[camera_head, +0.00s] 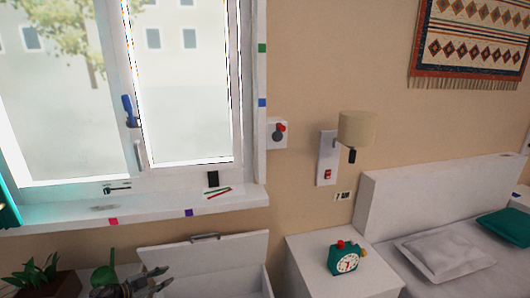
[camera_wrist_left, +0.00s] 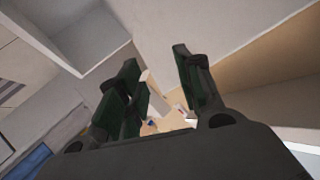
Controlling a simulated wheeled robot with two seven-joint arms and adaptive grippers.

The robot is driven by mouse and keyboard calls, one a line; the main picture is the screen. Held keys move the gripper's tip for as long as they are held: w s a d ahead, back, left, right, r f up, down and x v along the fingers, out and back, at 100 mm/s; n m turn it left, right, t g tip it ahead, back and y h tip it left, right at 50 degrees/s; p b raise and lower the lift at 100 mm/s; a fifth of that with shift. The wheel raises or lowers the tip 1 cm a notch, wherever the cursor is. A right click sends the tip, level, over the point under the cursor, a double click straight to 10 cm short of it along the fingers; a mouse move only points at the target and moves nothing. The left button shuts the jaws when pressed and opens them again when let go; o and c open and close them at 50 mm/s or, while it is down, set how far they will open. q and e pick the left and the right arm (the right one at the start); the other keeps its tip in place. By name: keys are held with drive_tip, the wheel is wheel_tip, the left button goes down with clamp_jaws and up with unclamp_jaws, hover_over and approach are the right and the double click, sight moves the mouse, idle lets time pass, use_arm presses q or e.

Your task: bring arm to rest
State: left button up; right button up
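My left gripper (camera_head: 160,278) is at the bottom of the head view, partly cut off by the lower edge. It is in front of the white chest or box with a raised lid (camera_head: 205,254). In the left wrist view the same gripper (camera_wrist_left: 156,62) has its dark fingers spread apart, with nothing between them. Whether it touches the box cannot be told. My right gripper is in neither view.
A window with a white sill (camera_head: 150,210) is behind the gripper. A potted plant (camera_head: 40,272) is at the lower left. A lamp (camera_head: 357,130) is on the wall.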

use_arm(q)
drive_tip(key=s+d+f+n+g+y, duration=0.1)
drive_tip(key=s+f+n+y, duration=0.3)
drive_tip(key=s+f, duration=0.95)
drive_tip(key=s+f+n+g+y, duration=0.1)
drive_tip(key=s+f+n+y, duration=0.25)
drive_tip(key=s+f, duration=0.95)
drive_tip(key=s+d+f+n+g, duration=0.1)
drive_tip(key=s+f, duration=0.4)
drive_tip(key=s, duration=0.6)
drive_tip(key=s+d+f+n+g, duration=0.1)
drive_tip(key=s+d+f+g, duration=0.3)
drive_tip(key=s, duration=0.7)
drive_tip(key=s+d+f+n+g+y, duration=0.1)
drive_tip(key=s+d+f+g, duration=0.1)
drive_tip(key=s+f, duration=0.5)
drive_tip(key=s+d, duration=0.1)
drive_tip(key=s, duration=0.3)
drive_tip(key=shift+f, duration=0.4)
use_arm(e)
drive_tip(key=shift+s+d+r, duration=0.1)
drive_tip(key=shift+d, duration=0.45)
use_arm(q)
drive_tip(key=shift+n, duration=0.25)
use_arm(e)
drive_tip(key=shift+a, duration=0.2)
use_arm(q)
drive_tip(key=shift+w, duration=0.1)
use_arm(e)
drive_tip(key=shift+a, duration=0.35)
